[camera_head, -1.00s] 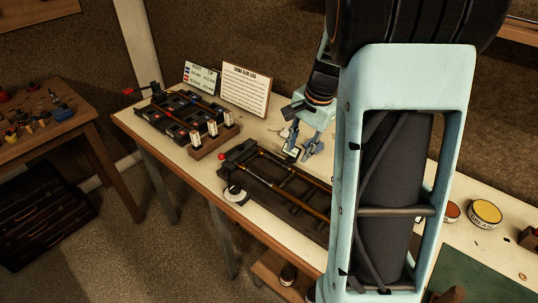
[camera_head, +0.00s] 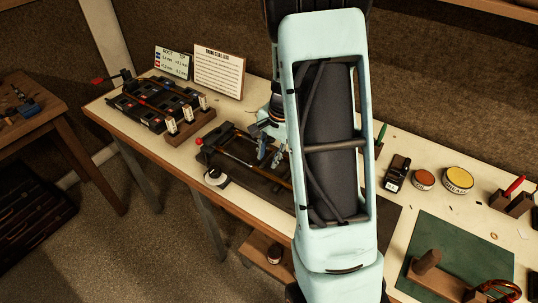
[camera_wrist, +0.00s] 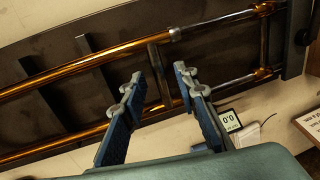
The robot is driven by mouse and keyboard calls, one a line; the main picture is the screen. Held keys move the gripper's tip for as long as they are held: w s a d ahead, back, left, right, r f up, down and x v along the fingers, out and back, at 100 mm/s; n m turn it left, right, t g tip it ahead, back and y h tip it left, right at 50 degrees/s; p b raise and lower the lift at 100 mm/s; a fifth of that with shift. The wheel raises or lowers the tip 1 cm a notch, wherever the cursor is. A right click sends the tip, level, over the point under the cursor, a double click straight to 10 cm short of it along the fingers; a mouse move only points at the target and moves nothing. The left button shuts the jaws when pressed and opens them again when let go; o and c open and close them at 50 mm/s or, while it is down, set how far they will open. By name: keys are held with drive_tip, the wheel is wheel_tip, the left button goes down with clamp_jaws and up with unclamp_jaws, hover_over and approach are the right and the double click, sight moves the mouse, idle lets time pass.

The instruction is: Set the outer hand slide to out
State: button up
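The outer hand slide (camera_head: 238,160) is a pair of brass tubes lying on a dark board (camera_head: 268,184) on the workbench. In the wrist view its brass tubes (camera_wrist: 110,52) run lengthwise, with silver tube sections at the right and a cross brace (camera_wrist: 158,74) between them. My gripper (camera_head: 270,157) is over the slide. In the wrist view my gripper (camera_wrist: 160,80) is open, its two blue-padded fingers apart with the brace showing between their tips. I cannot tell whether the fingers touch it. My arm hides the slide's right part in the head view.
A small readout (camera_wrist: 229,119) showing 0.0 lies beside the board. A white round item (camera_head: 215,177) sits at the board's front-left. A tray (camera_head: 157,101) and sign cards (camera_head: 219,71) stand to the left. Tins (camera_head: 458,179) and a green mat (camera_head: 460,252) are to the right.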

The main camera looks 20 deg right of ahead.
clamp_jaws()
drive_tip(key=shift+d, duration=0.1)
drive_tip(key=s+d+b, duration=0.1)
drive_tip(key=s, duration=0.1)
drive_tip(key=s+d+b, duration=0.1)
drive_tip(key=s+d, duration=0.2)
drive_tip(key=s, duration=0.1)
drive_tip(key=shift+s+d+b, duration=0.2)
drive_tip(key=shift+s+b, duration=0.2)
unclamp_jaws()
drive_tip(key=shift+s+d, duration=0.1)
drive_tip(key=shift+s, duration=0.05)
